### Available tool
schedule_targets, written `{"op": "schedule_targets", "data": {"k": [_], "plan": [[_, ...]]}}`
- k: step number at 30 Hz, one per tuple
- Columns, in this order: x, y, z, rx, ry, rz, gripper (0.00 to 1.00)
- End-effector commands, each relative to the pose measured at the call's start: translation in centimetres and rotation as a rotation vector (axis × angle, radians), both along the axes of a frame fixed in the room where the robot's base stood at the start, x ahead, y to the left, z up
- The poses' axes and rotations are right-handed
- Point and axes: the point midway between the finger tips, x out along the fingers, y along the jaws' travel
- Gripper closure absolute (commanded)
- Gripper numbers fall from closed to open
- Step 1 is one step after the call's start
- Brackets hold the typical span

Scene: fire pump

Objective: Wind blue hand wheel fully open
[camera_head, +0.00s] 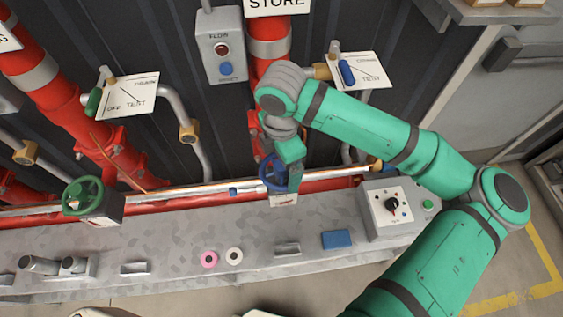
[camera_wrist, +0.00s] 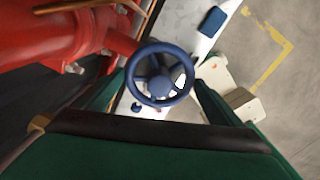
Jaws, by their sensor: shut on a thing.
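The blue hand wheel (camera_head: 268,171) is on the pipe above the grey ledge, near the middle of the head view. In the wrist view the round rim, spokes and hub of the wheel (camera_wrist: 159,84) face the camera. My gripper (camera_head: 286,174) reaches down to the wheel and hides part of it in the head view. In the wrist view the dark green fingers of my gripper (camera_wrist: 162,88) lie on either side of the rim, shut on the wheel. The wheel's turn angle cannot be told.
A green hand wheel (camera_head: 82,196) stands on the left. A grey box with a black knob (camera_head: 391,204) sits right of the blue wheel. Red pipes (camera_head: 268,60) rise behind. A pink ring (camera_head: 209,259), a white ring (camera_head: 234,255) and a blue block (camera_head: 336,239) lie on the ledge.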

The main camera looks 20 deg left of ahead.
Motion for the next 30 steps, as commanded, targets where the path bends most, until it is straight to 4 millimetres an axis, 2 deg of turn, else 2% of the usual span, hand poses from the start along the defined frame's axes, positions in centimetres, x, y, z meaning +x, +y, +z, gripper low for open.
{"op": "schedule_targets", "data": {"k": [4,9,20,30], "plan": [[0.06,-0.03,0.04,0.000,-0.001,0.159,0.37],[0.07,-0.03,0.03,-0.001,-0.002,0.267,0.37],[0.08,-0.03,0.03,0.000,-0.003,0.295,0.37],[0.08,-0.02,0.03,0.001,-0.003,0.650,0.37]]}}
